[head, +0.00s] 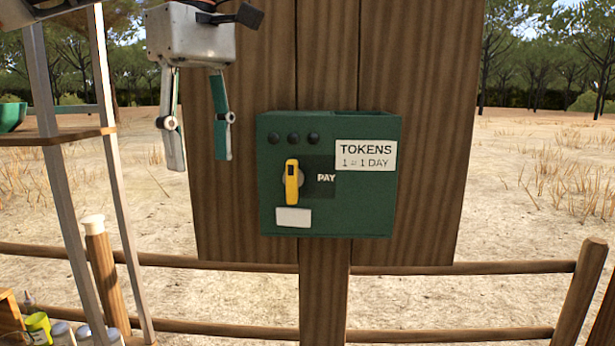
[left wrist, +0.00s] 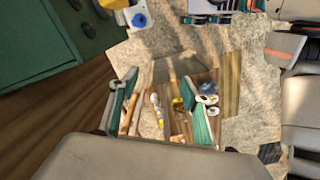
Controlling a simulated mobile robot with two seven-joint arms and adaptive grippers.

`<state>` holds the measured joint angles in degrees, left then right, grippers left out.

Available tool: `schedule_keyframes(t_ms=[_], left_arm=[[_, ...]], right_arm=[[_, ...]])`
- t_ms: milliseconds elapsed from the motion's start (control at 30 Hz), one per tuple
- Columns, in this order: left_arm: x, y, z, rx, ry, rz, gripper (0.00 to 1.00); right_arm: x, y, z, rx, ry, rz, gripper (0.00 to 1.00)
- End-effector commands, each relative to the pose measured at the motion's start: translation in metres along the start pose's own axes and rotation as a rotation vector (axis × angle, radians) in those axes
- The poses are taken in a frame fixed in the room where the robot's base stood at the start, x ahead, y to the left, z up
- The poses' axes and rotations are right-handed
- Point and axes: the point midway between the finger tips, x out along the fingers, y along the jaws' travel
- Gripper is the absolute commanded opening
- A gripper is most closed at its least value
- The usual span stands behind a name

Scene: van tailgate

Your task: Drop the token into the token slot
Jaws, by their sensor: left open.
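The green token box (head: 325,215) is fixed to the wooden board, with a "TOKENS 1 = 1 DAY" label (head: 366,155) at its upper right. On its front are a yellow handle (head: 292,182), upright on a round grey base, a dark panel marked "PAY" (head: 322,178) and a blank white plate (head: 293,217). I cannot tell which part is the slot. My left gripper (head: 200,160) is open and empty, fingers down, left of the box and apart from it. The box also shows at the upper left of the left wrist view (left wrist: 30,45). I see no token. My right gripper is out of view.
The wooden board (head: 415,200) stands behind the box on a post. A shelf frame (head: 55,137) with a green bowl (head: 11,116) is at the left, with bottles and jars (head: 62,333) low down. A wooden rail fence (head: 450,334) runs behind.

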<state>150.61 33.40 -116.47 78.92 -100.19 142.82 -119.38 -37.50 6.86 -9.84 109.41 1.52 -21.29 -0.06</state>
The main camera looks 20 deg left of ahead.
Motion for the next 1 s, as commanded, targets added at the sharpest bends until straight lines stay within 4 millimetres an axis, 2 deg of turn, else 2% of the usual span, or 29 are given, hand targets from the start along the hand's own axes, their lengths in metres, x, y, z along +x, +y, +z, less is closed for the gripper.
schedule_keyframes(t_ms=[300, 500, 700, 1000], left_arm=[[0.054, 0.02, -0.017, 0.098, -0.002, -0.003, 0.48], [0.078, 0.029, -0.024, 0.147, -0.001, 0.0, 0.48], [0.09, 0.033, -0.028, 0.169, -0.001, 0.001, 0.48], [0.091, 0.034, -0.028, 0.172, 0.0, 0.002, 0.48]], right_arm=[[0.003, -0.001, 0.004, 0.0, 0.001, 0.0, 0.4], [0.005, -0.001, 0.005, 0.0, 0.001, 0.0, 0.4], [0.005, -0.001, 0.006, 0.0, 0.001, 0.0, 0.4], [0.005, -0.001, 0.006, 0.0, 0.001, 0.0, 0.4]])
